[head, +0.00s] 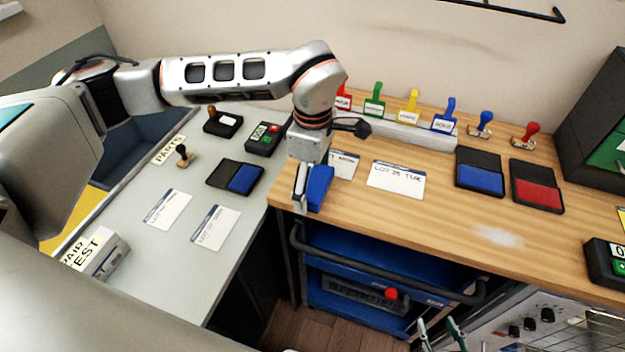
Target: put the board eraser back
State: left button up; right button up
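The board eraser appears to be the blue block (319,189) at the front left edge of the wooden bench. My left gripper (308,190) points down from above and is shut on this blue block, with a pale finger along its left side. The other finger is largely hidden. I cannot tell whether the block touches the bench top or is held just above it. My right gripper (442,334) shows only its two fingertips at the bottom edge, apart and with nothing between them.
A blue cart (360,262) stands below. The grey table (170,255) at left holds cards and pads.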

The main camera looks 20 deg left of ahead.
aim_at(313, 180)
dwell(0.3)
pick_arm(q)
jog(key=shift+r, duration=0.2)
notch_tip(313, 180, up, 12)
jog(key=b, duration=0.1)
jog(key=shift+s+f, duration=0.1)
jog(key=shift+f, duration=0.05)
dwell(0.6)
